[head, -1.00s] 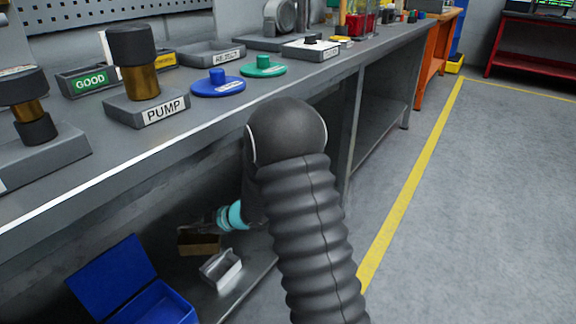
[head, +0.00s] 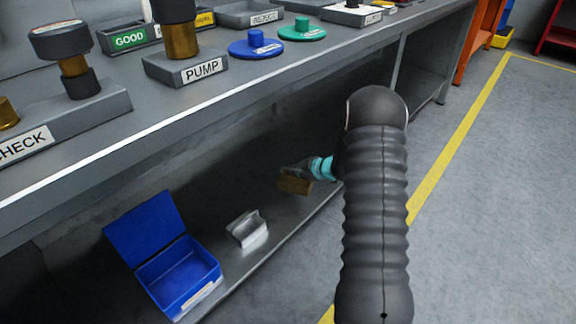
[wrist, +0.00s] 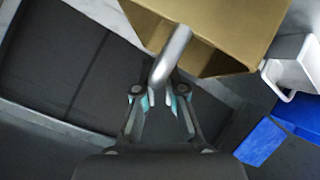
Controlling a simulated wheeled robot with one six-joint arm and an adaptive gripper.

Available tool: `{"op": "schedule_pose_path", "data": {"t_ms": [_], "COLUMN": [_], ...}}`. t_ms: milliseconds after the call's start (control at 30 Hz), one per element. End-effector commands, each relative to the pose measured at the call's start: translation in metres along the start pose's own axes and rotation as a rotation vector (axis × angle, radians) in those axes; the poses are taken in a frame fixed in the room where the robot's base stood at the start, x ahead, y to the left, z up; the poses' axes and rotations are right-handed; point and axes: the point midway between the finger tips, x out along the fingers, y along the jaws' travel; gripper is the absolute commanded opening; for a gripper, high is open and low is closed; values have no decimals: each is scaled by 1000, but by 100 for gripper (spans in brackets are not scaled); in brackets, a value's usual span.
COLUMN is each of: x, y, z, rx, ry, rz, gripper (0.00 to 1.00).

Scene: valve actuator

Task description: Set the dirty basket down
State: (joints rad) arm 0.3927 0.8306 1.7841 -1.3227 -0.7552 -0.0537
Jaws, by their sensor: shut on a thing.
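The dirty basket is a brown, box-shaped basket (head: 295,183) at the lower shelf under the bench, right of and beyond a small silver basket (head: 246,230). In the wrist view, the brown basket (wrist: 225,25) fills the upper middle, with a grey bar-like handle reaching down between my fingers. My gripper (wrist: 169,98) is shut on that handle. In the head view, the gripper is small and partly hidden by my own arm. I cannot tell whether the basket's bottom touches the shelf.
An open blue box (head: 180,272) with its lid up stands on the lower shelf (head: 268,247), left of the silver basket. The bench top (head: 215,105) overhangs the shelf. Bare shelf lies between the silver and brown baskets.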

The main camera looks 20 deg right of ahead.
Motion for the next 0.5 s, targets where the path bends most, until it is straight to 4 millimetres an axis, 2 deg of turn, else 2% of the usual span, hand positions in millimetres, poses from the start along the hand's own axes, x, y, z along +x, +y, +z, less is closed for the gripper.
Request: {"op": "schedule_pose_path", "data": {"t_ms": [33,300,500], "x": [14,70,94], "y": [-6,-24,-30], "z": [-3,-16,-23], "rx": [-1,-1,-1], "ry": [2,1,1], "rz": [-4,-3,0], "gripper": [0,0,0]}}
